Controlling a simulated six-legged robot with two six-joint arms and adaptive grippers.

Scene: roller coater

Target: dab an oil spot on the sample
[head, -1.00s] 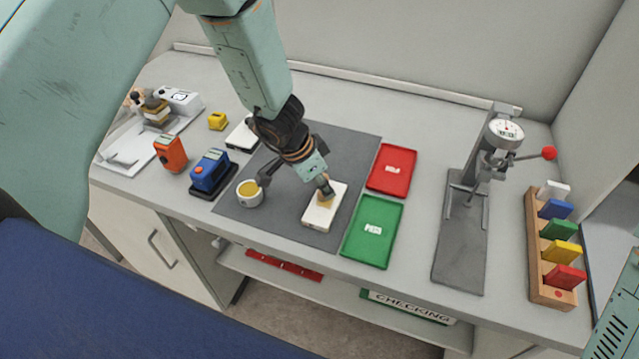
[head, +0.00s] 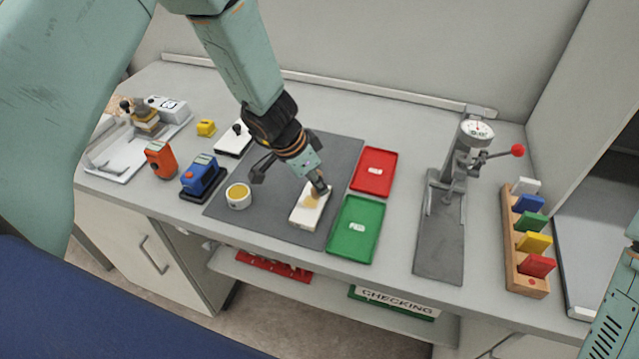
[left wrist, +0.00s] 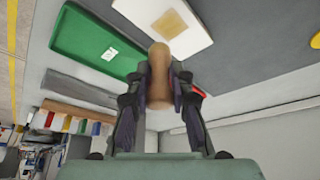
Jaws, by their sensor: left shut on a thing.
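The sample (head: 302,217) is a white block with a tan patch on its top, lying on the dark grey mat; it also shows at the top of the left wrist view (left wrist: 143,12). A white cup (head: 238,203) with yellow content stands left of it. My left gripper (head: 318,184) is at the sample's far right end. It is shut on a tan, round-ended dabber (left wrist: 160,85). The dabber's tip overlaps the sample's edge in the left wrist view; I cannot tell whether they touch. My right gripper is out of view.
A green tray (head: 345,248) and a red tray (head: 390,160) lie right of the sample. A dial-gauge press (head: 440,255) and a rack of coloured blocks (head: 512,262) stand further right. Blue (head: 203,178) and orange (head: 160,160) devices stand left of the mat.

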